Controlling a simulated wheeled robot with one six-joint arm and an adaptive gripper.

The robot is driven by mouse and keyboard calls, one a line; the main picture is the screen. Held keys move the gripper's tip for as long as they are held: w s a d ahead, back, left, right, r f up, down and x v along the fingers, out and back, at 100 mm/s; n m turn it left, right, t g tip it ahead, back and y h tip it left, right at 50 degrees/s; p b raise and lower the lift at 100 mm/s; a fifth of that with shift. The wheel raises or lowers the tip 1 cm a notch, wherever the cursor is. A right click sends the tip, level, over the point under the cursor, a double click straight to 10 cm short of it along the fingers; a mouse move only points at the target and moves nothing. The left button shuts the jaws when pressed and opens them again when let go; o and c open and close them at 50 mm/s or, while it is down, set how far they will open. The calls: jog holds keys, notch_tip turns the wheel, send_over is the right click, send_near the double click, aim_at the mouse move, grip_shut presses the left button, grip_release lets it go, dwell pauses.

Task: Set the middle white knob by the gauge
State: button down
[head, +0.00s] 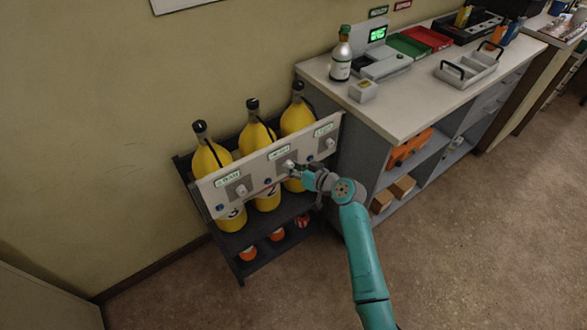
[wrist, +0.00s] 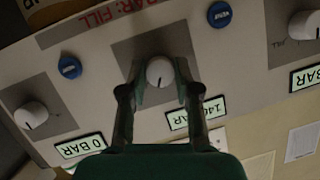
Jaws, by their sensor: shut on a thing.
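The middle white knob (wrist: 159,71) is round with a dark pointer line and sits on a grey square of the sloping panel (head: 206,193). My gripper (wrist: 160,86) is shut on it, one finger on each side; the head view shows my gripper (head: 298,172) at the panel's middle, partly covering the knob. The middle gauge (wrist: 197,113) is a lit display, upside down in the wrist view, that seems to read 140 BAR. It also shows above the knob in the head view (head: 279,153), too small to read.
White knobs stand either side: a left one (head: 241,190) and a right one (head: 330,143). Blue round caps (wrist: 69,67) sit between the knobs. Yellow cylinders (head: 209,157) stand behind the panel. A counter (head: 415,108) with a bottle and trays is to the right.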

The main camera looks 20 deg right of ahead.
jog(key=m+y, duration=0.3)
jog(key=m, duration=0.1)
jog(key=shift+d+f+m, duration=0.1)
jog(key=shift+m, duration=0.2)
dwell(0.5)
jog(key=c, duration=0.8)
grip_release()
jog(key=shift+c, duration=0.2)
jog(key=v, duration=1.2)
jog(key=shift+f, duration=0.15)
